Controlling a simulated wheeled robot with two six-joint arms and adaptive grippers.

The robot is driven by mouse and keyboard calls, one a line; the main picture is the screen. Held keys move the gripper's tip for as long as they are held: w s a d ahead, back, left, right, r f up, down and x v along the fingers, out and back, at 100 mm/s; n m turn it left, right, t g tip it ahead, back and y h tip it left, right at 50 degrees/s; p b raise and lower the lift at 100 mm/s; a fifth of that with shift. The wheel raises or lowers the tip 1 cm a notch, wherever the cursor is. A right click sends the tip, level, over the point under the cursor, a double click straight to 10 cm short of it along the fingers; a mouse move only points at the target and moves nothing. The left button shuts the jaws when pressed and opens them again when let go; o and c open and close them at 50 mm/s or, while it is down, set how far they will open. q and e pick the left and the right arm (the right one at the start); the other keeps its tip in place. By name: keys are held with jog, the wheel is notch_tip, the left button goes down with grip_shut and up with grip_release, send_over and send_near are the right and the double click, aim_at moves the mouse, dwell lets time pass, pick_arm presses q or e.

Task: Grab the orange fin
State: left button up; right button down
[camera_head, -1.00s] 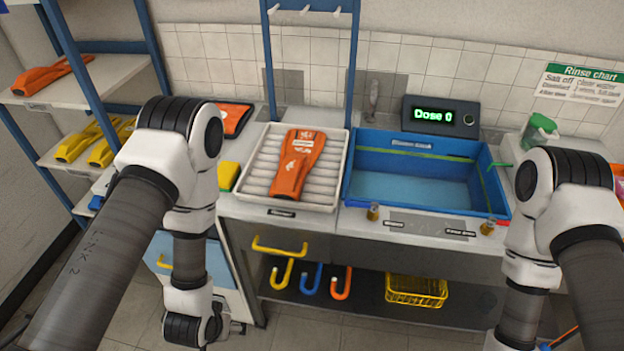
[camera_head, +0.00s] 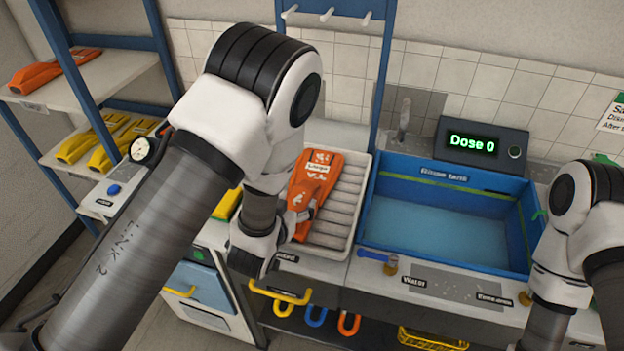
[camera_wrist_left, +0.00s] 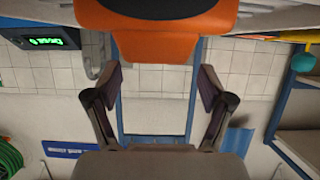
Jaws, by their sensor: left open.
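The orange fin (camera_head: 317,178) with white markings lies on the white ribbed tray (camera_head: 347,200) left of the blue sink. In the head view my left arm passes in front and hides part of the fin and tray. My left gripper (camera_head: 297,217) is at the fin's near end and mostly hidden by its own wrist. In the left wrist view, which looks upside down, the left gripper (camera_wrist_left: 161,78) is open with empty space between its fingers. The fin's orange end (camera_wrist_left: 158,46) with a dark part fills the top, just beyond the fingertips. My right gripper is out of view.
A blue rinse tank (camera_head: 440,215) and the Dose 0 display (camera_head: 482,143) are to the right. Another orange fin (camera_head: 45,76) and yellow fins (camera_head: 115,150) lie on the left shelves. A blue rack post (camera_head: 383,75) stands behind the tray. A yellow sponge (camera_head: 227,204) is left of it.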

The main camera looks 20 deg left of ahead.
aim_at(300, 194)
pick_arm(q)
jog(key=shift+w+d+r+p, duration=0.15)
jog(key=shift+w+d+p, duration=0.2)
jog(key=shift+p, duration=0.45)
jog(key=x, duration=0.5)
jog(key=shift+a+f+p, duration=0.1)
jog(key=shift+f+p, duration=0.25)
jog(key=shift+p, duration=0.05)
jog(key=shift+s+r, duration=0.2)
jog(key=shift+s, duration=0.15)
jog(key=c, duration=1.5)
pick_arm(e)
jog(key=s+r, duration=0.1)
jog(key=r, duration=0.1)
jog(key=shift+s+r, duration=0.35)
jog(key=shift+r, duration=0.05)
